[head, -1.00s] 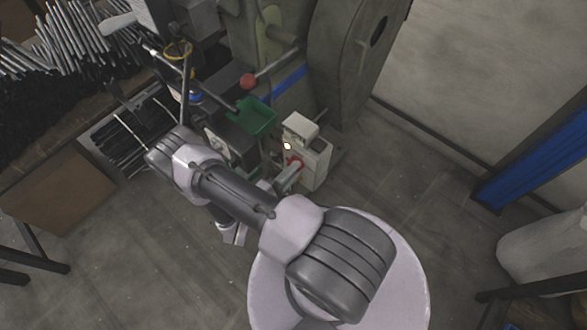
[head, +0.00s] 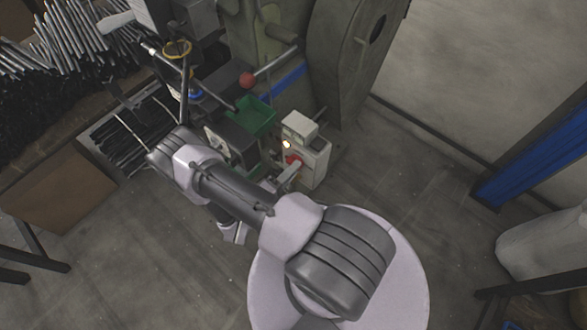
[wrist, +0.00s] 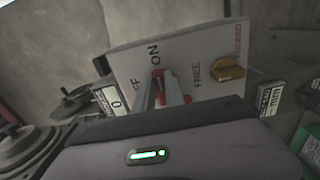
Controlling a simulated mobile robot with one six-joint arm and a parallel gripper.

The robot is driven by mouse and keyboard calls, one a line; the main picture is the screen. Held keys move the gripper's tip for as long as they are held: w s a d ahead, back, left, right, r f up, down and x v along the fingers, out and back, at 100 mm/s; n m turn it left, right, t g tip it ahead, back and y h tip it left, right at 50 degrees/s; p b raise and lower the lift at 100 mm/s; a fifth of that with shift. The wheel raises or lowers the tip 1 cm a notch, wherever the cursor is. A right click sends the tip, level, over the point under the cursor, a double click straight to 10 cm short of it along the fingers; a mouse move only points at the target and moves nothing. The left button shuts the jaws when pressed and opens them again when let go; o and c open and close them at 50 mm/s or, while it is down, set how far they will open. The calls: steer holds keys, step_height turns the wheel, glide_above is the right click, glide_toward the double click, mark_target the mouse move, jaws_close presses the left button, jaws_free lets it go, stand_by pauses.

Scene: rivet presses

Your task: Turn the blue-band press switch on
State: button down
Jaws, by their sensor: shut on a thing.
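The blue-band press (head: 285,86) stands at the top middle of the head view, with a blue stripe on its green-grey body. Its pale switch box (head: 316,160) is beside it on the right. A red switch (head: 293,160) sits on the box front, below a glowing lamp (head: 287,145). In the wrist view, the red switch (wrist: 174,90) is between the fingers of my gripper (wrist: 160,92), which is shut on it. Its upper end is just under the ON label (wrist: 153,54). The OFF label is partly covered to its left.
A yellow knob (wrist: 228,72) is right of the switch near the word FREE. A counter (wrist: 110,101) is at the left. A green bin (head: 252,116) and a red-ball lever (head: 248,80) are close to my arm.

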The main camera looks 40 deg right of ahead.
steer(key=c, duration=1.4)
jaws_free()
steer(key=s+a+p, duration=0.1)
steer(key=a+p, duration=0.1)
steer(key=a, duration=1.5)
steer(key=shift+s+a, duration=0.2)
